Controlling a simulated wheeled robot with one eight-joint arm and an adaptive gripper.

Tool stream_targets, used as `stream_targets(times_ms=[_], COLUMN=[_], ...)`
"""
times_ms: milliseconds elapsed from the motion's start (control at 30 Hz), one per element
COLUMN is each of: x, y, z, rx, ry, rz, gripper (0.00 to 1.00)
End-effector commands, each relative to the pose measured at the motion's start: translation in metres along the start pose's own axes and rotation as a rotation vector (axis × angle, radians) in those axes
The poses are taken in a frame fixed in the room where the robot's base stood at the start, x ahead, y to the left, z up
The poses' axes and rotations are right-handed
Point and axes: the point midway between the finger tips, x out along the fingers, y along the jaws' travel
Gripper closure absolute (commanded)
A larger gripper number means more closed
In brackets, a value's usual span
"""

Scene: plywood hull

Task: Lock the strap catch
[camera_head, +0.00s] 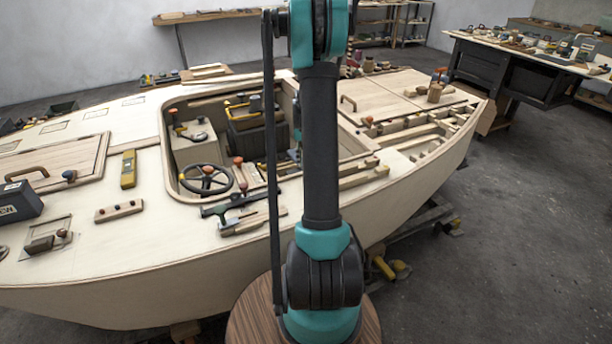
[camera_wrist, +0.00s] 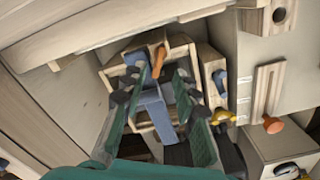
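In the wrist view, a wooden box or frame (camera_wrist: 176,48) carries a grey-blue strap-like piece (camera_wrist: 156,106). An orange-tipped lever (camera_wrist: 159,62) stands at its upper end; I take this to be the strap catch. My gripper (camera_wrist: 160,76) is open, its green-padded fingers on either side of the strap piece and the orange lever near the fingertips. I see nothing held, and cannot tell whether either finger touches. In the head view, my arm hides most of the gripper and I cannot make out the catch.
In the wrist view, a yellow handle (camera_wrist: 222,116) and an orange knob (camera_wrist: 273,125) lie to the right, with a wooden wall at left. In the head view, the cockpit holds a steering wheel (camera_head: 206,180) and a dark box with yellow handle (camera_head: 243,117). The hull rim (camera_head: 170,185) surrounds it.

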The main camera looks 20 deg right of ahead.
Motion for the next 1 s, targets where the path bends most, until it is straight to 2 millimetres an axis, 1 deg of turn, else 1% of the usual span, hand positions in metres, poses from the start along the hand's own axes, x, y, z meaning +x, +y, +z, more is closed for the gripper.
stream_targets(times_ms=[33,200,300,400,567,800,867,1000], x=[0.011,0.041,0.054,0.064,0.07,0.071,0.07,0.07], y=[0.0,0.0,0.0,0.0,0.0,0.0,0.0,0.0], z=[0.0,0.0,0.0,0.0,0.0,0.0,0.0,0.0], rx=[0.0,0.0,0.0,0.0,0.0,0.0,0.0,0.0], ry=[0.0,0.0,0.0,0.0,0.0,0.0,0.0,0.0], rz=[0.0,0.0,0.0,0.0,0.0,0.0,0.0,0.0], gripper=[0.71,0.71,0.71,0.71,0.71,0.71,0.77,0.94])
